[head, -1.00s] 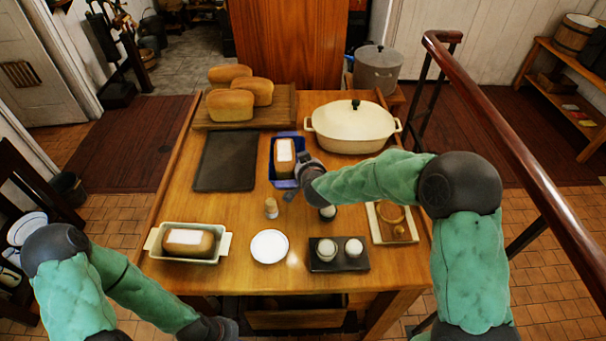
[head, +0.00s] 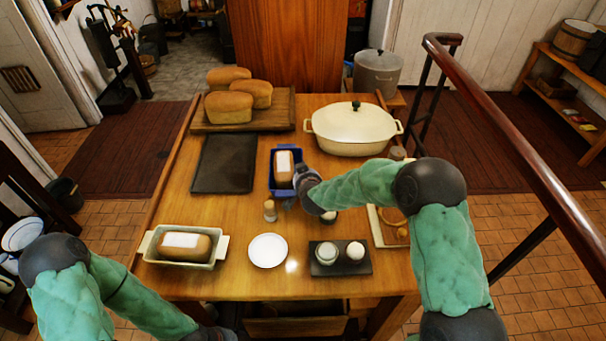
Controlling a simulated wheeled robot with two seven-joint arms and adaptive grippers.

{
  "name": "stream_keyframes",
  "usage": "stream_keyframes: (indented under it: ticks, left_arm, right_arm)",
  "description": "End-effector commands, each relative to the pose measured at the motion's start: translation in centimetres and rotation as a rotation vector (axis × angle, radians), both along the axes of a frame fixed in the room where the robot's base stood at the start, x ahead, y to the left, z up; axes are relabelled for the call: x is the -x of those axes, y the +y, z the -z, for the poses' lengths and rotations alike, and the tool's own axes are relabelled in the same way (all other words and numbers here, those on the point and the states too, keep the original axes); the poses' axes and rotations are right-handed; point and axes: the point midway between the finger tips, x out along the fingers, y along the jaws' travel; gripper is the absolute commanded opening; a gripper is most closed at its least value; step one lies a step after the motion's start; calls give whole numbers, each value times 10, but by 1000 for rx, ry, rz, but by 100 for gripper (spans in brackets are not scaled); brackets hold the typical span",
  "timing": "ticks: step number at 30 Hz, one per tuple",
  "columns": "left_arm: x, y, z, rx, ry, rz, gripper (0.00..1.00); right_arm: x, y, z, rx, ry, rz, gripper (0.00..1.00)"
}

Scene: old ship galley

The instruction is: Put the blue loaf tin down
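The blue loaf tin (head: 272,182) is upright over the middle of the wooden table, right of the black tray, with a loaf with a white top (head: 284,166) in it. My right gripper (head: 288,199) is at the tin's near end and appears shut on its rim; the fingertips are small and partly hidden. I cannot tell whether the tin's base touches the table. My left gripper (head: 214,334) is low at the bottom edge, in front of the table, mostly cut off, its fingers not visible.
Around the tin are a black tray (head: 225,163), a cream casserole (head: 353,130), a small shaker (head: 270,211) and a white plate (head: 268,251). A cream tin with a loaf (head: 146,245) is front left. A dark tray with two pots (head: 350,268) is front right. Loaves on a board (head: 282,112) stand behind.

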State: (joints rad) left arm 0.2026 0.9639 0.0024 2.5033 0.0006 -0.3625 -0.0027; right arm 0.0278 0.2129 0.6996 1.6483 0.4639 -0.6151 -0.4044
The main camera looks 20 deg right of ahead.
Motion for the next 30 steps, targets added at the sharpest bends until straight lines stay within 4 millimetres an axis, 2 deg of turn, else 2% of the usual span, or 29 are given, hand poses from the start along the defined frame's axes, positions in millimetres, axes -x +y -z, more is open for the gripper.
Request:
stream_keyframes:
  ticks: [5, 6, 7, 8, 20, 25, 30]
  left_arm:
    - [0, 0, 2, 0, 0, 0, 62]
    - [0, 0, 1, 0, 0, 0, 62]
    - [0, 0, 1, 0, 0, 0, 62]
    - [0, 0, 1, 0, 0, 0, 62]
    - [0, 0, -2, 0, 0, 0, 62]
    - [0, 0, -8, 0, 0, 0, 62]
    - [0, 0, -17, 0, 0, 0, 62]
  right_arm:
    - [-1, -1, 1, 0, -5, 2, 0]
    - [0, 0, 3, 0, 1, 0, 18]
    - [0, 0, 2, 0, 1, 0, 27]
    - [0, 0, 3, 1, 1, -1, 31]
    - [1, 1, -2, 0, 1, -2, 31]
    - [20, 3, -13, 0, 0, -1, 31]
    - [49, 7, -30, 2, -1, -2, 31]
